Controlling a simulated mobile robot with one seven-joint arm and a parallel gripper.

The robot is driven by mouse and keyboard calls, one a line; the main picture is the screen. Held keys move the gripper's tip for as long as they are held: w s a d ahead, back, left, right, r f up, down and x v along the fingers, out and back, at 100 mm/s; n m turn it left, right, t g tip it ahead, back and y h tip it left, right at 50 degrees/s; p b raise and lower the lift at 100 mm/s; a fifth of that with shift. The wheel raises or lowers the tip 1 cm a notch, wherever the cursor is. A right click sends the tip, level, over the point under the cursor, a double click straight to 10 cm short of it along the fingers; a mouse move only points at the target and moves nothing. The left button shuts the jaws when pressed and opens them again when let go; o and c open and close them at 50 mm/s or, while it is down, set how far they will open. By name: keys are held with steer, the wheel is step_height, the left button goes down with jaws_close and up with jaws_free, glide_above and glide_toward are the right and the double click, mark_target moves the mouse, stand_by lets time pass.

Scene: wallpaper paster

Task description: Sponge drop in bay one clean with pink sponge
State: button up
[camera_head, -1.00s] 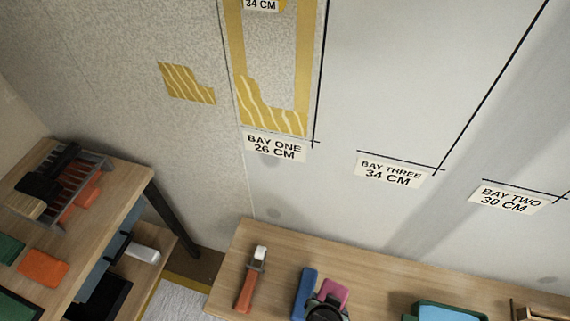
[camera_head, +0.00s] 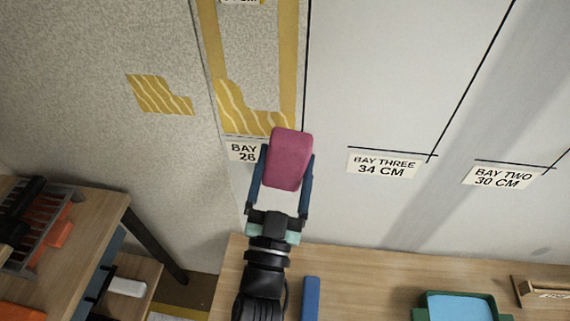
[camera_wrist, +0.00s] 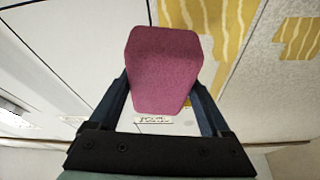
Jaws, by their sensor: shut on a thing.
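My gripper (camera_head: 285,168) is shut on the pink sponge (camera_head: 288,156) and holds it up in front of the wall. The sponge also shows between my fingers in the wrist view (camera_wrist: 166,66). The sponge overlaps the lower right of the bay one drop (camera_head: 205,60), a textured grey panel with mustard bands at its sides and a striped mustard patch (camera_head: 243,112) at its foot. I cannot tell whether the sponge touches the wall. The bay one label (camera_head: 243,151) is partly hidden behind my gripper and the sponge.
The bay three label (camera_head: 384,164) and bay two label (camera_head: 502,177) are on plain wall to the right. Below, a wooden table (camera_head: 370,265) bears a blue block (camera_head: 311,298) and a green tray (camera_head: 420,314) with light blue inside. A wooden shelf unit (camera_head: 100,215) stands at left.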

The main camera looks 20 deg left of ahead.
mark_target(279, 108)
steer(key=shift+s+d+r, duration=0.1)
steer(key=shift+s+r, duration=0.05)
steer(key=shift+r, duration=0.3)
steer(key=shift+w+a+f+p, duration=0.15)
steer(key=shift+w+a, duration=0.15)
steer(key=shift+w, duration=0.75)
steer(key=shift+w+a+r+p, duration=0.1)
steer(key=shift+w+a+p, duration=0.2)
steer(key=shift+w, duration=0.7)
steer(key=shift+w+a+f+p, duration=0.1)
steer(key=shift+w+a, duration=0.25)
steer(key=shift+w, duration=0.7)
steer(key=shift+w, duration=0.2)
steer(key=shift+w+a, duration=0.2)
steer(key=shift+w, duration=0.3)
steer(key=shift+w+a, duration=0.15)
steer(key=shift+w, duration=0.35)
steer(key=shift+s, duration=0.1)
stand_by(1.1)
steer(key=shift+s+a, duration=0.2)
steer(key=shift+a, duration=0.5)
steer(key=shift+s+a, duration=0.2)
steer(key=shift+a, duration=0.45)
